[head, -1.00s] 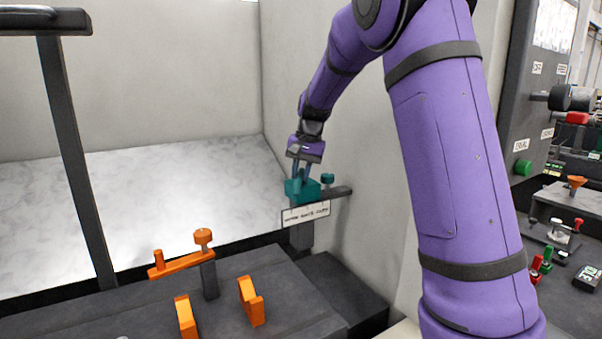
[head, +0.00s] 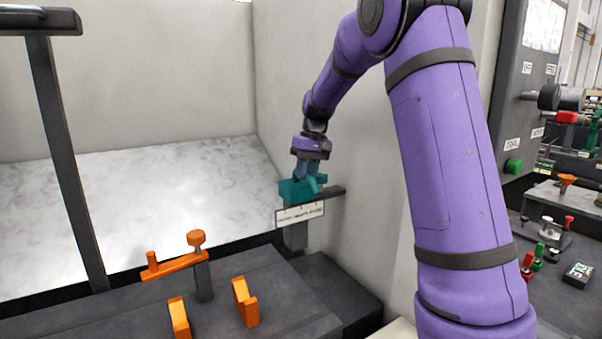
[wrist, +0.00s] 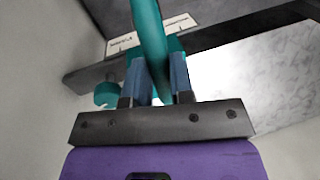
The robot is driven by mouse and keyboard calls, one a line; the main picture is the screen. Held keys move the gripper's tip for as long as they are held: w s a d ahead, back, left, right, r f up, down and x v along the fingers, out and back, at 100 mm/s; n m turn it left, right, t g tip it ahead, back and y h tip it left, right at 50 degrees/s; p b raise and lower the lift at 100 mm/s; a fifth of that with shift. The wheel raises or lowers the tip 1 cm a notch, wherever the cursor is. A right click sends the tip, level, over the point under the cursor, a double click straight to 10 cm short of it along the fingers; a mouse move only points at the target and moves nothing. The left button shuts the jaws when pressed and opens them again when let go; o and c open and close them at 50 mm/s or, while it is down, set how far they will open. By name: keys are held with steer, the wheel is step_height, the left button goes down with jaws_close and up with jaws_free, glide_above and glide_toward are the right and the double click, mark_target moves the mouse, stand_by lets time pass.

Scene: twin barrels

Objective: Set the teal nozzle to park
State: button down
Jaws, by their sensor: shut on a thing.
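The teal nozzle's body (head: 292,191) sits on a dark bar by the light wall, above a white scale plate (head: 300,215). The scale also shows at the top of the wrist view (wrist: 150,35); its lettering is too small to read. My gripper (head: 307,175) reaches down from above. In the wrist view its two blue fingers (wrist: 158,80) are closed on the teal handle (wrist: 149,35), a rod running between them. A teal knob (wrist: 107,95) hangs to the left in the wrist view, apart from the fingers. In the head view the handle leans right.
An orange lever with a knob (head: 175,266) and two orange brackets (head: 243,302) stand on the dark bench at front left. The wall is close on the right of the nozzle. A marble-like surface (head: 150,205) lies open to the left.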

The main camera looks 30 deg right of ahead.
steer(key=shift+w+d+n+g+h, duration=0.1)
steer(key=shift+w+d+n+g, duration=0.15)
steer(key=shift+d+n, duration=0.85)
steer(key=shift+w+d+n+g+h, duration=0.1)
steer(key=shift+w+d+n+g, duration=0.2)
steer(key=shift+n, duration=1.55)
steer(key=shift+w+d+n+g+h, duration=0.1)
steer(key=shift+w+d+n+g, duration=0.15)
steer(key=shift+d+n, duration=0.85)
steer(key=shift+a+n, duration=0.35)
steer(key=shift+n, duration=0.1)
steer(key=c, duration=1)
jaws_free()
steer(key=r, duration=0.3)
steer(key=w+d+r, duration=0.1)
steer(key=r, duration=0.6)
steer(key=shift+w+d+r, duration=0.25)
steer(key=shift+d, duration=0.05)
